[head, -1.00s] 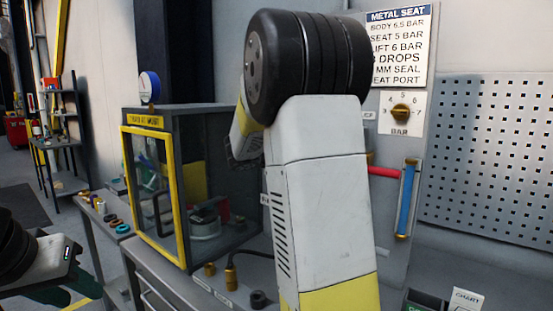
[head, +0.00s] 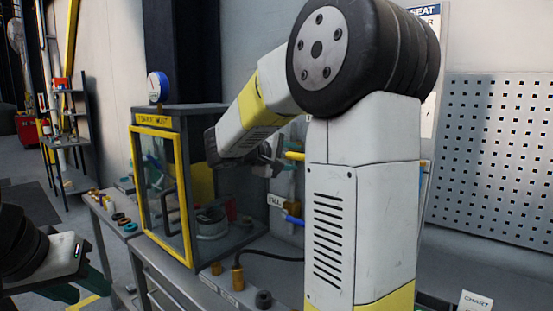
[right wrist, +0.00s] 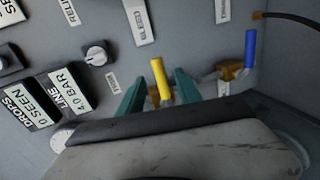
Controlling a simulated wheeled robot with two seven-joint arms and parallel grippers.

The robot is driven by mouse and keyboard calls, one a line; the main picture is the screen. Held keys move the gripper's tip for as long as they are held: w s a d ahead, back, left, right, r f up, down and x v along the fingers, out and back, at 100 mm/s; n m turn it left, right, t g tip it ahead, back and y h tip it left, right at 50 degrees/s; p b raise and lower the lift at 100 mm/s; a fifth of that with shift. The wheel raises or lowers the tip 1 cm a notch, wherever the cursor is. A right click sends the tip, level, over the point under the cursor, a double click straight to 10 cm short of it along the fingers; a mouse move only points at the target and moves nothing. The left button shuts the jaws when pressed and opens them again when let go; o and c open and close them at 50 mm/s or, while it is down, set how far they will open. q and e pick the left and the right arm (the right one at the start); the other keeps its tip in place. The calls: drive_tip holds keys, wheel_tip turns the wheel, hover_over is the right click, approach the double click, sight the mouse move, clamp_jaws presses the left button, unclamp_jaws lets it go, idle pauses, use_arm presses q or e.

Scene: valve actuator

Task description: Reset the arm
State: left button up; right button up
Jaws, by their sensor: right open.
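My right arm fills the middle of the head view, bent at its elbow. Its right gripper (head: 272,158) reaches toward the panel beside the cabinet, partly hidden by my arm. A yellow lever handle (head: 295,156) shows just right of it. In the right wrist view the right gripper (right wrist: 160,88) is open, with its green fingers on either side of the yellow handle (right wrist: 160,78). Whether they touch it is unclear. My left gripper (head: 80,284) hangs low at the left of the head view, away from the bench; its opening is hard to judge.
A yellow-framed cabinet (head: 182,200) stands on the bench left of my right arm. A blue lever (right wrist: 250,48) sits right of the yellow one. A knob (right wrist: 96,55) and label plates (right wrist: 69,90) are to the left. A perforated board (head: 495,160) hangs at right.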

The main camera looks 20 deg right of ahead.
idle(0.4)
drive_tip(key=s+f+m+g+y, duration=0.25)
drive_tip(key=s+f+y, duration=0.35)
drive_tip(key=s+f, duration=0.5)
drive_tip(key=s+a+m+y, duration=0.3)
drive_tip(key=s+a+y, duration=0.6)
drive_tip(key=s+a, duration=0.4)
drive_tip(key=a+t, duration=0.1)
drive_tip(key=a, duration=0.2)
drive_tip(key=shift+s+a+f, duration=0.2)
drive_tip(key=shift+s+a, duration=0.05)
drive_tip(key=shift+a, duration=0.1)
